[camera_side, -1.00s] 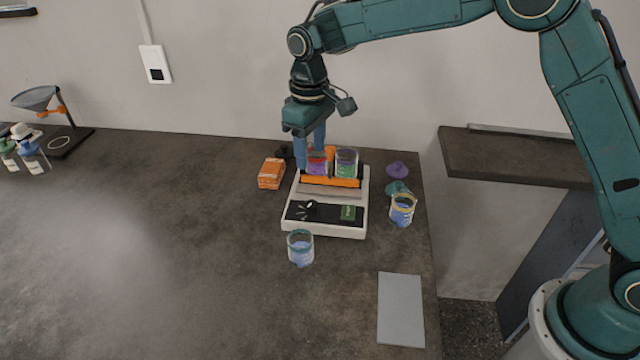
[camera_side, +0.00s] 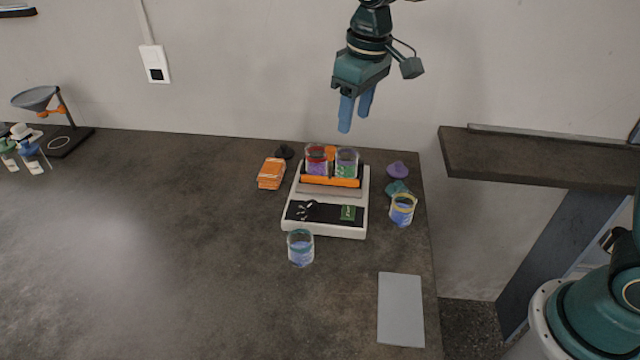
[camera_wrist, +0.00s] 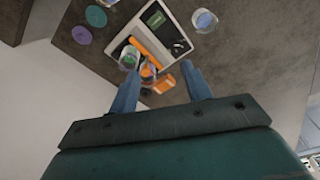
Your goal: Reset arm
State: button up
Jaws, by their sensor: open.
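My gripper (camera_side: 355,115) is open and empty, raised well above the table against the wall. Its two blue fingers also show in the wrist view (camera_wrist: 161,92), spread apart with nothing held between them. In the wrist view the shaker (camera_wrist: 190,47) lies beyond the fingers.
A beaker with blue contents (camera_side: 300,249) stands in front of the shaker, and a yellow-rimmed beaker (camera_side: 402,211) to its right. Purple (camera_side: 397,170) and teal lids lie nearby. An orange box (camera_side: 271,174) is at left. A grey pad (camera_side: 400,309) lies front right. The table's left middle is clear.

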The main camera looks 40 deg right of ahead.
jog(key=s+d+r+m+t, duration=0.1)
jog(key=s+d, duration=0.2)
jog(key=s, duration=0.6)
jog(key=s+d+r+m+t, duration=0.1)
jog(key=s+d, duration=0.2)
jog(key=s, duration=0.6)
jog(key=s+d+r+m+t, duration=0.1)
jog(key=s+d, duration=0.3)
jog(key=s, duration=0.5)
jog(key=shift+s+r+m+t, duration=0.3)
jog(key=shift+s+t, duration=0.1)
jog(key=shift+t, duration=0.2)
